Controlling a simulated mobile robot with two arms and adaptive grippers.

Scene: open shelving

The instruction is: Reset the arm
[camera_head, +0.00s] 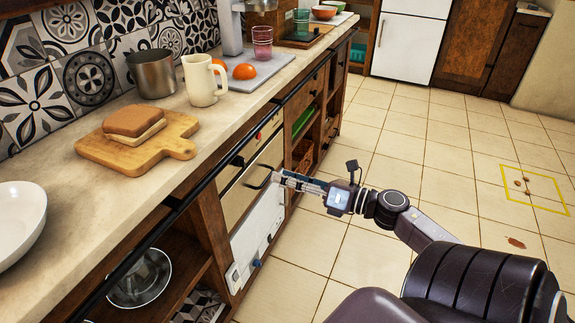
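My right arm comes in from the lower right and reaches left across the floor toward the counter front. My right gripper (273,178) points at the cream appliance front (237,200) below the counter, close to a dark curved piece there. I cannot tell whether that piece is a handle or part of the gripper, nor whether they touch. No object shows clearly between the fingers, and their opening is too small to judge. My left gripper is not in view.
The counter (75,205) holds a cutting board (95,152) with bread (134,121), a cream jug (203,82), a metal pot (152,75) and a white bowl (20,222). Open shelves below hold a metal bowl (140,280). The tiled floor (400,130) is mostly clear; a yellow square outline (535,202) marks it at right.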

